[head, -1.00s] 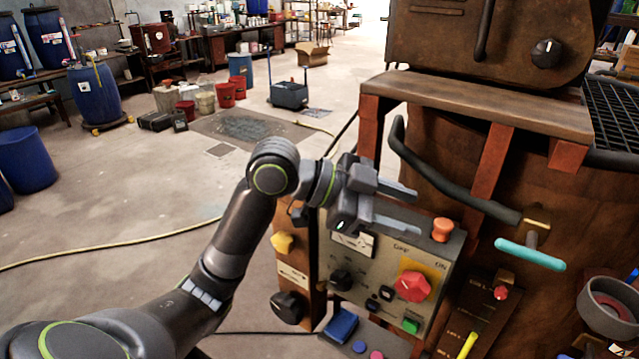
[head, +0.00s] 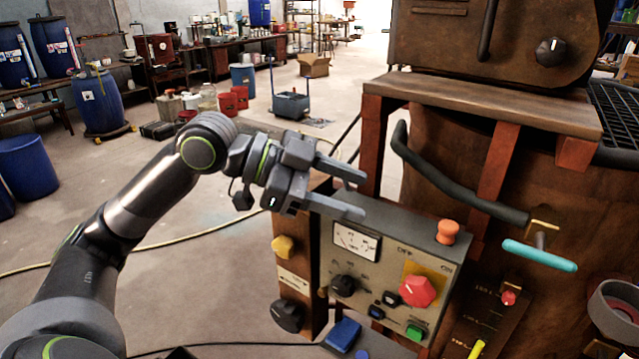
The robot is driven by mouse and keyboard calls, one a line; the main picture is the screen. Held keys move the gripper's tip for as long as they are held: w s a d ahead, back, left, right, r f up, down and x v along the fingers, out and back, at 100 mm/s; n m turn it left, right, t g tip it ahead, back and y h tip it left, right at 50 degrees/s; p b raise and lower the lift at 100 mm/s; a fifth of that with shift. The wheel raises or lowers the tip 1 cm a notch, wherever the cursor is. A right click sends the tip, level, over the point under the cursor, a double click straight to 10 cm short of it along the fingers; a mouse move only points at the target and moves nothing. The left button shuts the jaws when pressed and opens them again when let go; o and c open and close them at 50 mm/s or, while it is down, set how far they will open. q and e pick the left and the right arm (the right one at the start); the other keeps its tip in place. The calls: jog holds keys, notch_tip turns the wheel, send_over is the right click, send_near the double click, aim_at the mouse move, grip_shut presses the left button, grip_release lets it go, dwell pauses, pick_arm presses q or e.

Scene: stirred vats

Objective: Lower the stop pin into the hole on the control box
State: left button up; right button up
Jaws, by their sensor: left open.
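The control box (head: 380,240) is a grey panel with a meter, a red knob on a yellow plate marked OFF and ON, and a green button. An orange round-headed pin (head: 447,231), which looks like the stop pin, stands upright at the top right of the box. Its lower part and the hole are hidden, so I cannot tell how deep it sits. My left gripper (head: 360,196) is open and empty, pointing right over the upper left of the box, apart from the pin. My right gripper is not in view.
A black curved bar (head: 450,190) and a turquoise-handled valve (head: 540,255) stick out from the rusty vat to the right of the box. A wooden ledge (head: 490,105) is above. Open floor lies to the left, with a yellow hose (head: 150,247) across it.

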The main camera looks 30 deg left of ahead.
pick_arm(q)
jog(key=shift+b+v, duration=0.55)
jog(key=shift+v, duration=1.25)
jog(key=shift+r, duration=0.1)
jog(key=shift+a, duration=0.1)
